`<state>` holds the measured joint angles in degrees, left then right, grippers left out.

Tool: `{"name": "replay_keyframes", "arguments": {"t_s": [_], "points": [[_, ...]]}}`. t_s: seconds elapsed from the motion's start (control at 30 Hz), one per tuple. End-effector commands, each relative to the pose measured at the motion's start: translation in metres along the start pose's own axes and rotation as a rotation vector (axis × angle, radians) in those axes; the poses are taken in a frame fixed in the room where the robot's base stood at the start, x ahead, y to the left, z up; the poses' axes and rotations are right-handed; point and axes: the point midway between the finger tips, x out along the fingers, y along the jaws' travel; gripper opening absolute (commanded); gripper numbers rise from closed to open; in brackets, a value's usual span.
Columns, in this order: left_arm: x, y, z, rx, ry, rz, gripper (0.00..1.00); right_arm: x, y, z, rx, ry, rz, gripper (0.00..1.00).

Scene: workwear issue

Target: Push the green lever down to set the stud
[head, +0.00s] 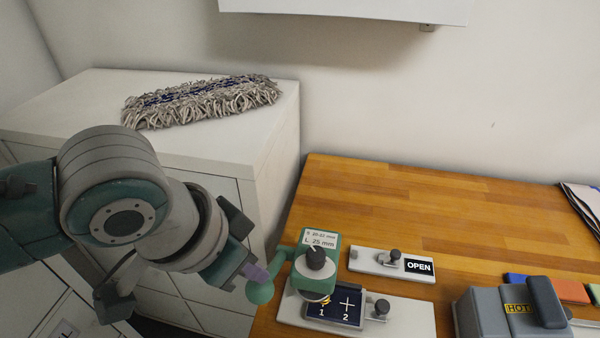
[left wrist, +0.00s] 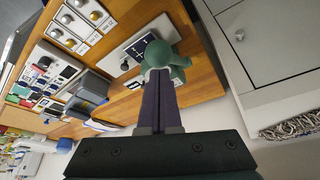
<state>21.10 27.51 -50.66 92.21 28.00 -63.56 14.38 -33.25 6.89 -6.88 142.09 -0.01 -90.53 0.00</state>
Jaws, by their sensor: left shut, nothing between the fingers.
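The stud press (head: 318,262) stands at the left front of the wooden table. It has a green head, a black knob and a label reading "L. 25 mm". Its green lever (head: 262,285) sticks out to the left and ends in a round ball. My left gripper (head: 256,272) is shut and empty, its purple fingertips right at the ball. In the left wrist view the shut fingers (left wrist: 160,95) point at the green lever (left wrist: 160,52) and overlap it; whether they touch I cannot tell. Under the head is a dark plate (head: 336,308) marked 1 and 2. My right gripper is not in view.
A plate with an "OPEN" sign (head: 419,267) lies behind the press. A grey box marked "HOT" (head: 517,309) stands to the right. The table's back middle (head: 430,200) is clear. A mop head (head: 200,100) lies on the white cabinet (head: 225,150) at left.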

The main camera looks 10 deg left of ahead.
Motion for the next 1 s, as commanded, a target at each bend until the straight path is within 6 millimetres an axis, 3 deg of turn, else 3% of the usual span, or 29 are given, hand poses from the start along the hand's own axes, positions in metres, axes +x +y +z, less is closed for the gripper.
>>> {"name": "replay_keyframes", "arguments": {"t_s": [1.0], "points": [[0.019,0.004,0.016,-0.001,-0.001,0.000,0.00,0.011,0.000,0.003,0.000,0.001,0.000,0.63]]}}
